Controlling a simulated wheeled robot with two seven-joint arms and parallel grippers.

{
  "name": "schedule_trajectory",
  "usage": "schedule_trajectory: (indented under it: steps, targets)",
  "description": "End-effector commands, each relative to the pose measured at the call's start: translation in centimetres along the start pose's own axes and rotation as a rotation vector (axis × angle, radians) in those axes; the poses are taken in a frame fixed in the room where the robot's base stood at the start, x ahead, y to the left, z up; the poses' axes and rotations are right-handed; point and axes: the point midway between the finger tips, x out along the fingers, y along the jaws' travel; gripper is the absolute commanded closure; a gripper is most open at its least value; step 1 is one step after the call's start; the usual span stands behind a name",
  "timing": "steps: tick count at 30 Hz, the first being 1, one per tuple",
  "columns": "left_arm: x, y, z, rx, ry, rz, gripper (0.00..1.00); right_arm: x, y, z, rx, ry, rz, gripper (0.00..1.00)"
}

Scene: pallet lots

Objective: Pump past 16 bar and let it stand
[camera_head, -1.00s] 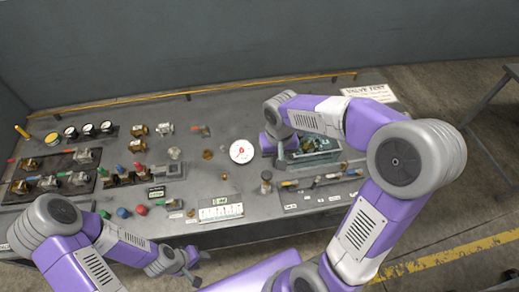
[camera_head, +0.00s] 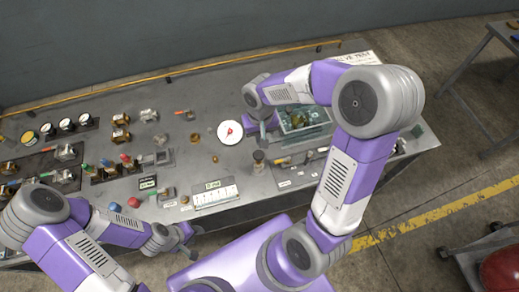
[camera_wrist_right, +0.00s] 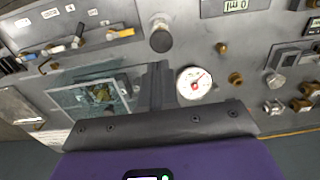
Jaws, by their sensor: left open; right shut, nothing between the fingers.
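A round white gauge (camera_head: 230,132) with a red needle lies face up on the grey bench. It also shows in the right wrist view (camera_wrist_right: 194,83); its numbers are too small to read. A clear-walled box (camera_head: 318,130) with a metal part inside stands right of it and shows in the right wrist view (camera_wrist_right: 75,100). My right gripper (camera_head: 264,138) is shut and empty between gauge and box, its dark fingers (camera_wrist_right: 154,88) beside the gauge. I cannot tell whether it touches anything. My left gripper (camera_head: 191,243) is open and empty near the bench's front edge.
A dark-topped post (camera_head: 259,161) stands in front of the gauge. A white label card (camera_head: 214,195) lies near the front edge. Several valves and fittings (camera_head: 121,127) fill the bench's left half. A side table (camera_head: 490,70) and a cart with a red object (camera_head: 503,270) stand right.

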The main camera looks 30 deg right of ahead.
Motion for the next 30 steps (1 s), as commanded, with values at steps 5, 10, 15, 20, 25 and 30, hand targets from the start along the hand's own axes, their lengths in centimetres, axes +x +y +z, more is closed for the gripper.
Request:
schedule_trajectory:
  steps: [5,10,15,20,25,30]
  targets:
    - [0.3,-0.1,0.0,0.000,0.000,0.000,0.57,4.1,0.1,0.1,0.000,-0.006,0.002,1.00]
    - [0.4,-0.2,0.0,0.000,0.000,0.000,0.57,6.8,0.0,0.1,0.000,-0.004,0.001,1.00]
    - [0.5,-0.2,0.0,0.000,0.000,0.000,0.57,8.2,0.1,0.0,0.001,-0.001,0.001,1.00]
    - [0.5,-0.2,0.0,0.000,0.000,0.000,0.57,8.6,0.1,0.0,0.001,-0.001,0.001,1.00]
    - [0.5,-0.2,0.0,0.000,0.000,0.000,0.57,8.5,0.0,0.0,0.001,0.000,0.001,1.00]
    - [0.7,-0.3,0.0,0.000,0.000,0.000,0.57,8.8,0.0,0.0,0.000,0.000,0.000,1.00]
